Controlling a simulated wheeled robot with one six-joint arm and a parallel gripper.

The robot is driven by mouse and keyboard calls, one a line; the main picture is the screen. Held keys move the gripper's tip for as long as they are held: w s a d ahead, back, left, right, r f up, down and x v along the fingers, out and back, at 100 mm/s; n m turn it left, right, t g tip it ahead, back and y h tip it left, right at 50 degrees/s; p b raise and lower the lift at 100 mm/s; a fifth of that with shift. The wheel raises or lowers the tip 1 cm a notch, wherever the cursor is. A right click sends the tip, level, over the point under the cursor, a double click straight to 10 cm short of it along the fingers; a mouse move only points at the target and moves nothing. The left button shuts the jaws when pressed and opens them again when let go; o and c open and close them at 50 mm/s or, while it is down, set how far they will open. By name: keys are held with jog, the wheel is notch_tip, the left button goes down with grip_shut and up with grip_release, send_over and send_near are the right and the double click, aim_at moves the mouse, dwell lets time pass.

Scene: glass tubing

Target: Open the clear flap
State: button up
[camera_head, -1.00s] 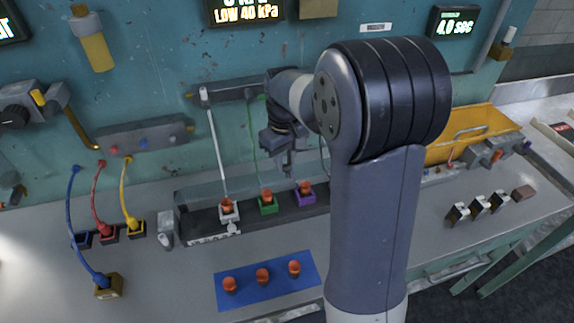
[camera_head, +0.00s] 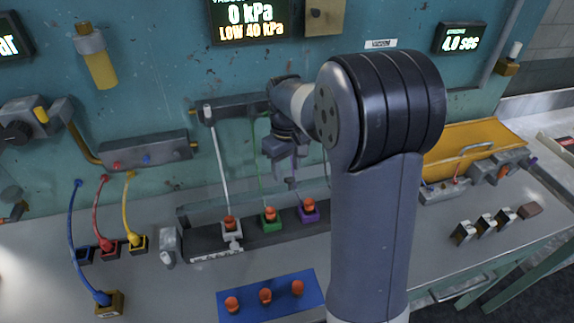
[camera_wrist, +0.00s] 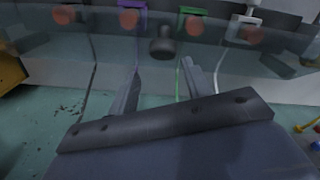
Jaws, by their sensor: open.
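The clear flap (camera_wrist: 225,66) is a see-through pane crossing the upper part of the wrist view. A dark round knob (camera_wrist: 163,48) stands on it. Behind it show red-capped sockets, among them a purple one (camera_wrist: 131,17) and a green one (camera_wrist: 192,20). My gripper (camera_wrist: 160,84) is open and empty, its two fingers pointing toward the pane on either side of the knob's line. The knob appears beyond the fingertips; I cannot tell whether they touch the pane. In the head view my gripper (camera_head: 291,176) hangs above the purple socket (camera_head: 308,212), partly hidden by my arm.
A blue mat (camera_head: 250,308) with red caps lies in front of the rack. Blue, red and yellow tubes (camera_head: 128,205) stand at left. A yellow bin (camera_head: 465,143) and small blocks (camera_head: 488,226) lie at right. A wall manifold (camera_head: 235,108) is behind my gripper.

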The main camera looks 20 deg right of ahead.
aim_at(287, 187)
notch_tip(287, 187, up, 11)
jog(key=b, duration=0.1)
dwell(0.5)
jog(key=shift+d+f, duration=0.1)
jog(key=shift+f, duration=0.05)
